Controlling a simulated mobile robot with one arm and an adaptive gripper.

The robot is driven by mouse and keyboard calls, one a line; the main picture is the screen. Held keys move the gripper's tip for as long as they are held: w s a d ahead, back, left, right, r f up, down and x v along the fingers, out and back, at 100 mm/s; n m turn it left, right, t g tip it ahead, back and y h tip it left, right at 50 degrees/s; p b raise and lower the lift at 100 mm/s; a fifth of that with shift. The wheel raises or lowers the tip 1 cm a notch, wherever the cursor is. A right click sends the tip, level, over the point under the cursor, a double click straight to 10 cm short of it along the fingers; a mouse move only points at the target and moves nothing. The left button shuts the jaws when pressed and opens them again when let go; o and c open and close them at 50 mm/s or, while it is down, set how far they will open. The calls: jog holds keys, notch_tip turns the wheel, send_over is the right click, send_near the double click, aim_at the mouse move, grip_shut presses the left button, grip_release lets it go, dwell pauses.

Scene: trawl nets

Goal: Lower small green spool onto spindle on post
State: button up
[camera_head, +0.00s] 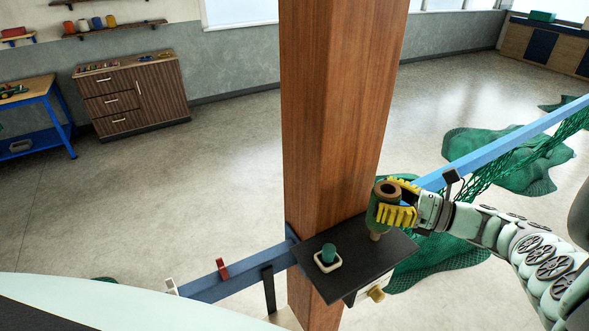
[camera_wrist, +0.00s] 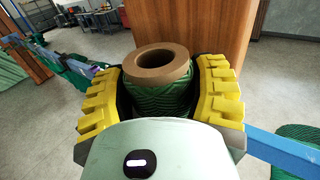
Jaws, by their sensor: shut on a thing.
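My gripper (camera_head: 398,206) is shut on a small green spool (camera_head: 381,212) with a brown core, held roughly upright. In the wrist view the spool (camera_wrist: 161,88) sits between the yellow finger pads, its round hole facing up. The spool is above the right part of a black shelf (camera_head: 348,284) fixed to the brown wooden post (camera_head: 337,110). The peg does not show clearly in the wrist view.
A blue rail (camera_head: 500,150) with green netting (camera_head: 535,155) runs behind my arm to the right. Another blue rail (camera_head: 215,285) with a red clip (camera_head: 222,268) meets the post on the left. A brass-coloured knob (camera_head: 375,293) sticks out at the shelf's edge. A wooden cabinet (camera_head: 135,95) stands far off.

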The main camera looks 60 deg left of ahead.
jog(key=shift+f+b, duration=1.7)
jog(key=shift+f, duration=0.2)
jog(key=o, duration=1.3)
jog(key=shift+o, duration=0.2)
jog(key=shift+d, duration=0.1)
jog(key=shift+v, duration=3.55)
jog(key=shift+w, duration=0.1)
